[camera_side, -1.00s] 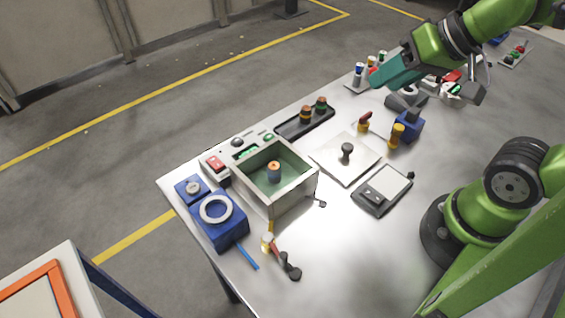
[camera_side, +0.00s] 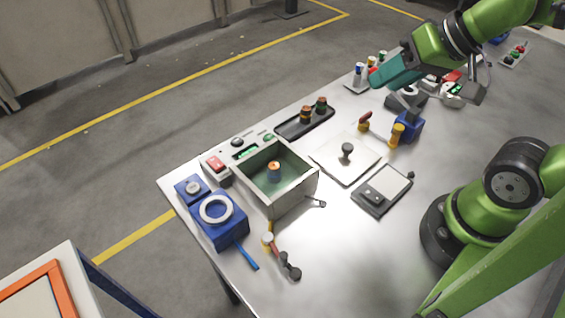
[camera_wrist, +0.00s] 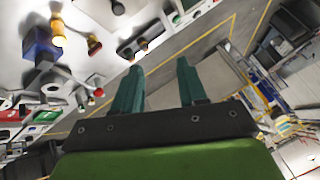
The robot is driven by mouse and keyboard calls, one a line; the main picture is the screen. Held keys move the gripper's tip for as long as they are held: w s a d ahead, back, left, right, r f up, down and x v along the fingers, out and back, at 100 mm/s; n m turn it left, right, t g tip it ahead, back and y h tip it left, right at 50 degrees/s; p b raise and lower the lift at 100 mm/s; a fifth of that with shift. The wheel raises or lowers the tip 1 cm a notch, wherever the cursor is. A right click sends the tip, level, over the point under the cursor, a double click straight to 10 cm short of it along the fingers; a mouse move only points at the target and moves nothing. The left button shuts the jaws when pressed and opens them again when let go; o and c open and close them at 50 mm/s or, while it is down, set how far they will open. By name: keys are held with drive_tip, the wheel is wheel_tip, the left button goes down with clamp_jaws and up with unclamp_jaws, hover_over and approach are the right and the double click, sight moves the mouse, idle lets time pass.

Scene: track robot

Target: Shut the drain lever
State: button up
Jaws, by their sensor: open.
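A grey-walled tank (camera_side: 293,196) with a green inside stands on the left part of the bench in the side view. A small fitting with a short dark arm (camera_side: 314,201) sticks out from its right wall. A yellow and white fitting (camera_side: 267,240) with a red and black handle (camera_side: 288,265) lies in front of the tank. I cannot tell which of these is the drain lever. My gripper (camera_side: 374,78) is high over the far side of the bench, well right of the tank. In the wrist view its two teal fingers (camera_wrist: 157,78) are apart and empty.
The front middle of the bench is clear.

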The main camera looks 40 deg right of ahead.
idle(0.4)
drive_tip(key=w+a+f+n+g+y, duration=0.1)
drive_tip(key=w+a+f+n+g, duration=0.15)
drive_tip(key=a, duration=0.45)
drive_tip(key=w+a+f+n+g, duration=0.1)
drive_tip(key=w+a+g, duration=0.1)
drive_tip(key=a+g, duration=0.3)
drive_tip(key=m+g+h, duration=0.2)
drive_tip(key=g, duration=0.2)
approach(283, 254)
drive_tip(key=shift+n, duration=0.25)
drive_tip(key=x, duration=1)
drive_tip(key=shift+f, duration=0.15)
clamp_jaws()
